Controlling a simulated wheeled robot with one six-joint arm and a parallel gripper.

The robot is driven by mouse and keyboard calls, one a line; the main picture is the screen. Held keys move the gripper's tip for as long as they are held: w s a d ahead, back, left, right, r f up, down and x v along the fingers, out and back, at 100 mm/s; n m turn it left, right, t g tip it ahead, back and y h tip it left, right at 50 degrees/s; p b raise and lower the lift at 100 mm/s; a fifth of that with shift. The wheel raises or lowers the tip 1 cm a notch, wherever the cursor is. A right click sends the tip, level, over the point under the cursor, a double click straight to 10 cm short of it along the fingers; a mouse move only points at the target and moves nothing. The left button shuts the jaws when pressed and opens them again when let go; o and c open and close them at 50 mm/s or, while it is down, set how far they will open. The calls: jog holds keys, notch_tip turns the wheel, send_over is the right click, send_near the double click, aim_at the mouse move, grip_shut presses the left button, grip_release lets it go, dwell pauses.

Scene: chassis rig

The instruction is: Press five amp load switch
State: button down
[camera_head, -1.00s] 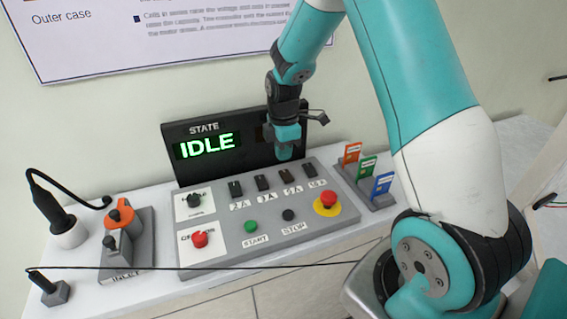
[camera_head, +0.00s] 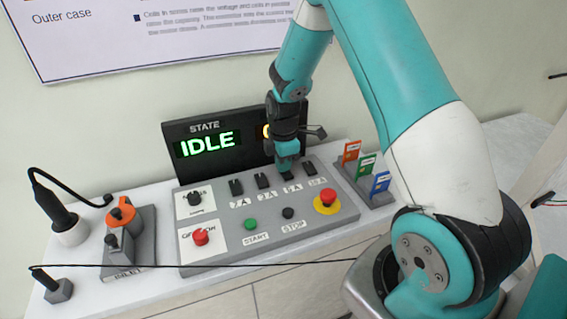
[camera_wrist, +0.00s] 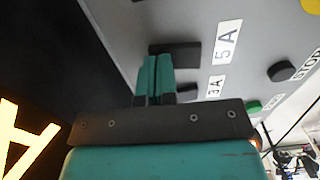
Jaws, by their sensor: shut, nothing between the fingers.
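My gripper (camera_head: 286,172) is shut and empty, pointing down at the third switch of the row on the grey control panel (camera_head: 270,205). In the wrist view its teal fingertips (camera_wrist: 155,62) are right by a dark switch (camera_wrist: 178,50) beside the "5 A" label (camera_wrist: 227,40). The fingers partly cover this switch; I cannot tell if they touch it. Next to it is another dark switch (camera_wrist: 187,88) by the "3 A" label (camera_wrist: 215,87). The state display (camera_head: 208,143) reads IDLE in green.
A far-right switch (camera_head: 309,168), a red stop button (camera_head: 327,197) on yellow, a green START button (camera_head: 250,224) and a black STOP button (camera_head: 288,213) share the panel. Coloured cards (camera_head: 366,168) stand to the right. The display board rises close behind my gripper.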

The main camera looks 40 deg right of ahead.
aim_at(285, 173)
jog(key=shift+s, duration=0.2)
jog(key=shift+s+a+r+p, duration=0.25)
jog(key=shift+s+p, duration=0.1)
jog(key=shift+s, duration=0.25)
notch_tip(285, 173, up, 14)
jog(key=p, duration=0.1)
jog(key=shift+p, duration=0.35)
